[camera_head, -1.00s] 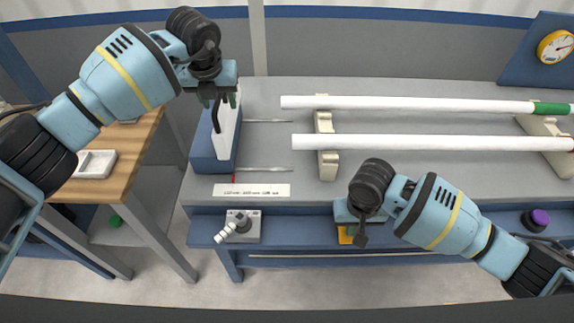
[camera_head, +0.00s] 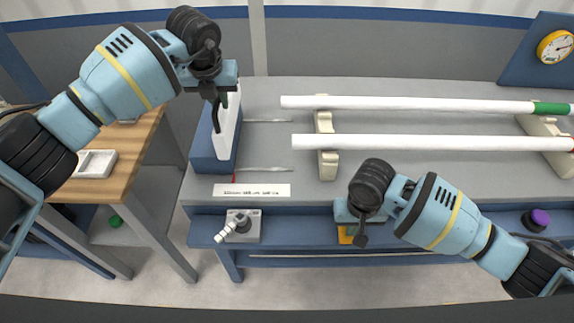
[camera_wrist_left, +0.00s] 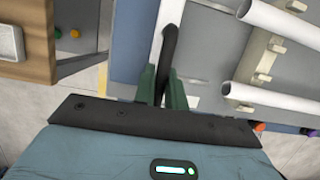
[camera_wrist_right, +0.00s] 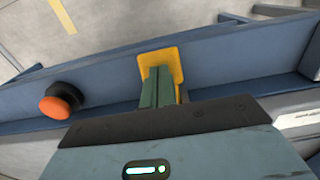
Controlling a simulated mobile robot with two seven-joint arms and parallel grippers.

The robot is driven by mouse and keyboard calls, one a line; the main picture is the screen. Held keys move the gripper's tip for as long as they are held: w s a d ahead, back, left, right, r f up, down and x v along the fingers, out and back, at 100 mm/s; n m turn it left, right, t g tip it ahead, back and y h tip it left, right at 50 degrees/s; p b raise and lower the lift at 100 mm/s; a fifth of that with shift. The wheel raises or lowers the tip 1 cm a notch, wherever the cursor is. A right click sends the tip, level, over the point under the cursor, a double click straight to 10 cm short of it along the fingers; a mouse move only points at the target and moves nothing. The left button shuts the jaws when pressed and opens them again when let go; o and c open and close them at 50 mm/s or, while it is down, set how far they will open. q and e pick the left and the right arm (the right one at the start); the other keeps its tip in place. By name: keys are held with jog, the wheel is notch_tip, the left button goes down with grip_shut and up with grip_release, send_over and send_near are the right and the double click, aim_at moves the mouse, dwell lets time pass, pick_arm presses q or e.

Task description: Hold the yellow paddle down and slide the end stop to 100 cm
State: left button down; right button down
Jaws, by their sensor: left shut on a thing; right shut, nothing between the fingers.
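The end stop (camera_head: 209,152) is a blue block with a white face at the left end of the bench. My left gripper (camera_head: 222,99) is shut on its dark handle; in the left wrist view the green fingers (camera_wrist_left: 163,82) close around the black handle (camera_wrist_left: 171,42). A white scale strip (camera_head: 251,190) lies in front of the stop, its print too small to read, with a small red mark beside the block. The yellow paddle (camera_head: 345,238) sits at the bench front. My right gripper (camera_wrist_right: 162,85) is shut and empty, its fingertips against the yellow paddle (camera_wrist_right: 160,60).
Two white pipes (camera_head: 400,103) rest on cream supports (camera_head: 328,165) right of the stop. A grey box with a white-handled lever (camera_head: 239,229) is on the front ledge. A purple knob (camera_head: 540,217) is at the right. A wooden table (camera_head: 140,150) with a white tray stands left.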

jog(key=shift+s+f, duration=0.25)
jog(key=shift+f, duration=0.15)
pick_arm(q)
jog(key=d, duration=0.9)
jog(key=shift+d+f, duration=0.2)
jog(key=shift+d, duration=0.15)
pick_arm(e)
jog(key=shift+w+r, duration=0.2)
jog(key=shift+r, duration=2.05)
pick_arm(q)
jog(key=c, duration=1.2)
grip_release()
jog(key=shift+w+r, duration=0.1)
pick_arm(e)
jog(key=shift+w, duration=0.1)
pick_arm(q)
jog(key=shift+o, duration=0.2)
jog(key=v, duration=0.7)
pick_arm(e)
jog(key=shift+r, duration=0.1)
